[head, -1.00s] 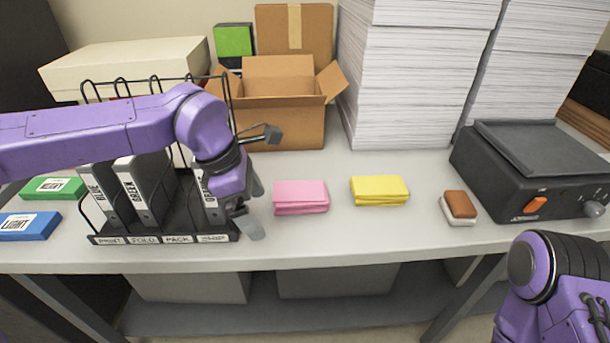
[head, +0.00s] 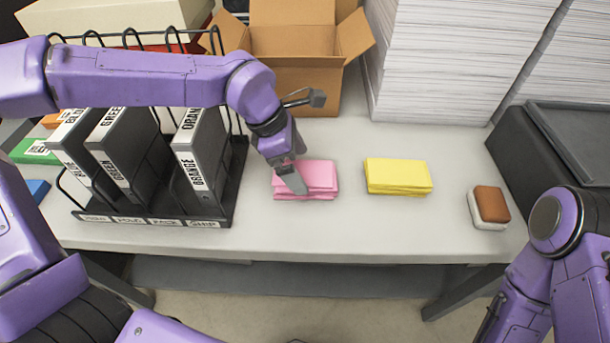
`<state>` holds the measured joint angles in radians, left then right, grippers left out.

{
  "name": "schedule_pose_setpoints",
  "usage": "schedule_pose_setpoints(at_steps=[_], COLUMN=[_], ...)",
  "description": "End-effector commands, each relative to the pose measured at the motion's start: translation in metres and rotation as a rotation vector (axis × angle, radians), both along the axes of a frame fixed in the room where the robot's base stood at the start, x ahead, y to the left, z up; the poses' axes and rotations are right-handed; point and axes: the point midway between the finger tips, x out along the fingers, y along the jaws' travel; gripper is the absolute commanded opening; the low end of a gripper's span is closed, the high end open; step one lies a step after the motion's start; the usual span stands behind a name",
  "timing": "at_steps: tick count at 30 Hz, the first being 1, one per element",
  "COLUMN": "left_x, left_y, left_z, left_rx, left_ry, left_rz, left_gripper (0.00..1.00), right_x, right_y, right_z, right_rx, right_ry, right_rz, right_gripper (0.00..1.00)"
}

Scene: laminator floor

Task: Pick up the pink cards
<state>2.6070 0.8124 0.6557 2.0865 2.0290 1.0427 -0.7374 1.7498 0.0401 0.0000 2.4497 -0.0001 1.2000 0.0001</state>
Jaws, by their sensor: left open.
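The pink cards (head: 318,180) lie in a small stack on the grey table, right of the binder rack. My left gripper (head: 290,178) is over the left part of the stack. It is open, and one finger reaches across the front of the cards and hides part of them. I cannot tell whether the finger touches them. My right arm shows at the lower right, but its gripper is out of view.
Yellow cards (head: 398,176) lie just right of the pink ones. A brown and white block (head: 488,207) lies farther right. The wire rack (head: 150,220) with binders stands left. An open cardboard box (head: 300,85) and paper stacks (head: 450,60) stand behind. The table front is clear.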

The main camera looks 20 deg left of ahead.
Motion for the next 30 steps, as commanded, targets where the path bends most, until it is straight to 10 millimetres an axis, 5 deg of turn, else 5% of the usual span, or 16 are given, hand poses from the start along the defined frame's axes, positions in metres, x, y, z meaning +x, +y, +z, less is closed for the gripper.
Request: schedule_pose_setpoints(at_steps=[6, 13, 19, 30], left_x=[0.004, 0.005, 0.005, 0.006], left_y=[-0.014, -0.015, -0.016, -0.016], left_z=[-0.030, -0.033, -0.032, -0.025], left_rx=[0.003, 0.001, 0.001, -0.001], left_ry=[0.002, 0.000, 0.000, -0.003], left_rz=[-0.004, -0.003, -0.003, -0.003], left_gripper=[1.00, 1.00, 0.38, 0.38], right_x=[0.000, 0.000, 0.000, 0.000], right_y=[0.000, 0.000, 0.000, 0.000], right_z=[0.004, 0.003, 0.003, 0.001], right_rx=[0.000, 0.000, 0.000, 0.000], right_ry=[0.000, 0.000, 0.000, 0.000], right_rz=[0.000, 0.000, 0.000, 0.000], right_gripper=[0.43, 0.43, 0.43, 0.43])
